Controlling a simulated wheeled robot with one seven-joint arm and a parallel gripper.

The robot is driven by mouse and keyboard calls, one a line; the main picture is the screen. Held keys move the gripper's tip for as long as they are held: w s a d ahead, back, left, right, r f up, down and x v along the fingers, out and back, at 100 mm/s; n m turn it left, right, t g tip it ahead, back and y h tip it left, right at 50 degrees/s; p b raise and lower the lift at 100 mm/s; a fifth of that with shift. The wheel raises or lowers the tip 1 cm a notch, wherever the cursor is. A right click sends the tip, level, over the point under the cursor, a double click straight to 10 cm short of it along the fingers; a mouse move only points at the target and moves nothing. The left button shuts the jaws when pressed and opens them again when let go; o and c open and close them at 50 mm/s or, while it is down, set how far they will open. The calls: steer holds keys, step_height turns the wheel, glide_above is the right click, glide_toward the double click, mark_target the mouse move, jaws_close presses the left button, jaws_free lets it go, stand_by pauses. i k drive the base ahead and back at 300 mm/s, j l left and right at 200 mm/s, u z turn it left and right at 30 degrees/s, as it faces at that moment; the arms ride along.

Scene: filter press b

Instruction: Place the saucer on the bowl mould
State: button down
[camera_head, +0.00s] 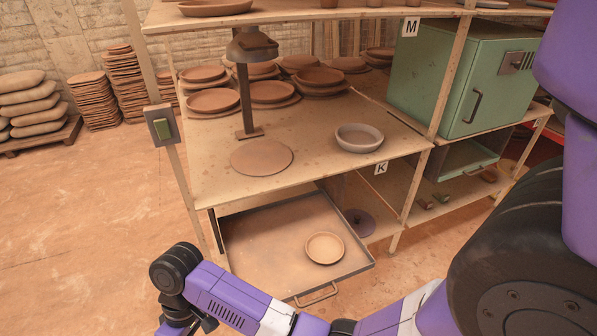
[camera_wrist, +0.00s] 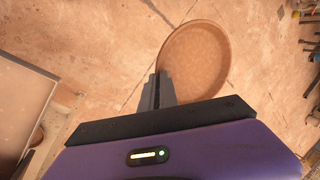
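In the wrist view a round, shallow terracotta saucer (camera_wrist: 197,62) sits at the tips of my gripper (camera_wrist: 157,88). The fingers are close together at its left rim and appear shut on it, with the floor behind. The saucer and fingertips do not show in the head view, where my arm runs along the bottom edge. A grey, round bowl-like form (camera_head: 358,139) stands on the middle shelf; it may be the bowl mould, but I cannot be sure. A smaller tan round dish (camera_head: 324,248) lies in the pulled-out drawer (camera_head: 262,232).
On the middle shelf (camera_head: 310,130) are a flat clay disc (camera_head: 261,158), a dark lamp-like post (camera_head: 244,95) and stacked dishes (camera_head: 271,92) behind. A green cabinet (camera_head: 440,75) stands right. The upper shelf hangs above.

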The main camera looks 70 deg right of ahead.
mark_target(358, 139)
steer(key=j+z, duration=0.1)
steer(key=z, duration=0.3)
steer(key=j+z, duration=0.15)
steer(key=z, duration=0.25)
steer(key=j+z, duration=0.1)
steer(key=z, duration=0.3)
